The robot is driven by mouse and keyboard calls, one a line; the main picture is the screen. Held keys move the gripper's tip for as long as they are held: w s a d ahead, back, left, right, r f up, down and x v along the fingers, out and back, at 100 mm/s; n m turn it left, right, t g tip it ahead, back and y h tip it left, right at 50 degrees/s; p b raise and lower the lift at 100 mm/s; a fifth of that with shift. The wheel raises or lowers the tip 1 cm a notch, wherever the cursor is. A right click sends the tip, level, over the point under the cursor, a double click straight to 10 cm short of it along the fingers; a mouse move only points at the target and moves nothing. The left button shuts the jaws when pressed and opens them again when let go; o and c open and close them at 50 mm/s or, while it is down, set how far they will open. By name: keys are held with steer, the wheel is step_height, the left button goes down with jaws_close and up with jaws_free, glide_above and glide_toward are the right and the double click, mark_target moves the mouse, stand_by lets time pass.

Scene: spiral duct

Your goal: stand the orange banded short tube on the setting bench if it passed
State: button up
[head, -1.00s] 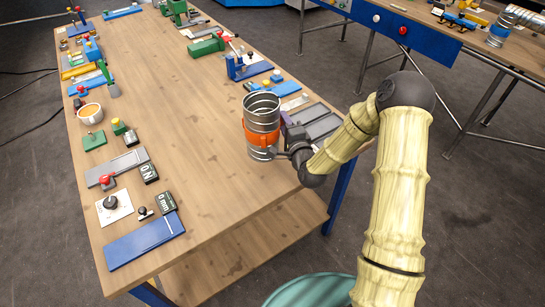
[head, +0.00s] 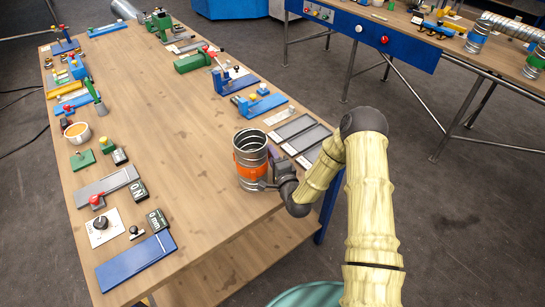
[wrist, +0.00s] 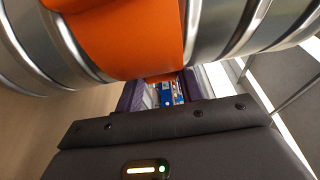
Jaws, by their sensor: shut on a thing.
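The short metal tube with the orange band (head: 250,162) is upright, open end up, over the near right part of the wooden bench (head: 190,150) in the head view. My gripper (head: 266,184) is shut on it from the right, at the band's level. In the wrist view the tube's orange band (wrist: 130,40) and ribbed metal fill the top, with my gripper's fingers (wrist: 160,92) against it. I cannot tell whether the tube's base touches the bench. Which bench is the setting bench is not clear.
Dark flat trays (head: 298,135) lie just right of the tube. Blue and green fixtures (head: 235,82) stand behind it. A blue plate (head: 136,260), small dark displays (head: 140,190) and a mug (head: 77,133) are at left.

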steer(key=shift+f, duration=0.2)
steer(key=shift+f, duration=0.2)
steer(key=o, duration=1.2)
steer(key=shift+r, duration=0.15)
steer(key=b+v, duration=0.4)
steer(key=v, duration=0.8)
